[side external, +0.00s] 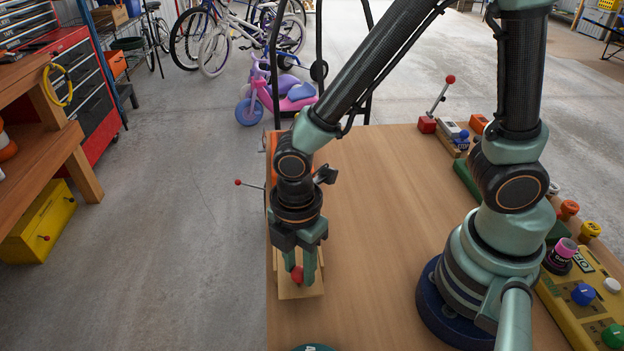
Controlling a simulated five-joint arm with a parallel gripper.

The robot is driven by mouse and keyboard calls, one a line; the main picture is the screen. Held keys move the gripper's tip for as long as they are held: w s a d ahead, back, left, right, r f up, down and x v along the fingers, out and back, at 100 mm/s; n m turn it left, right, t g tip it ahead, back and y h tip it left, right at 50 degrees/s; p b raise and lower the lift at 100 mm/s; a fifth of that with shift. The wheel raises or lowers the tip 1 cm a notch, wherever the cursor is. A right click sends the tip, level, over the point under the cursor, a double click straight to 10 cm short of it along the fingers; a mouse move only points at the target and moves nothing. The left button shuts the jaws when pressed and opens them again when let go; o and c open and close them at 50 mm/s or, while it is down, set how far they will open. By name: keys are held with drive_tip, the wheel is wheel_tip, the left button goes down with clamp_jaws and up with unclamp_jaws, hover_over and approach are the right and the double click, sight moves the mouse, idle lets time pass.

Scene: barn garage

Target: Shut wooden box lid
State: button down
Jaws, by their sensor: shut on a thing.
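A light wooden piece (287,292), seemingly the wooden box or its lid, lies near the table's left edge. A red knob (297,277) shows on it, between my gripper's fingers. My gripper (302,272) points down and is shut on the red knob. The fingers and wrist hide much of the wooden piece behind them. I cannot tell from this view how far the lid is open.
The wooden table (375,230) is clear in the middle. A red-knobbed lever (440,98) stands at the back right. Buttons and a yellow panel (575,300) line the right side. Another red-knobbed rod (248,184) sticks out past the left edge.

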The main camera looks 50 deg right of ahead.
sight(297, 253)
drive_tip(key=w+d, duration=0.4)
drive_tip(key=shift+w+r, duration=0.1)
drive_tip(key=shift+w, duration=0.1)
drive_tip(key=c, duration=0.6)
unclamp_jaws()
drive_tip(key=shift+o, duration=0.2)
drive_tip(key=shift+s, duration=0.1)
wheel_tip(297, 253, up, 12)
drive_tip(key=shift+d, duration=0.1)
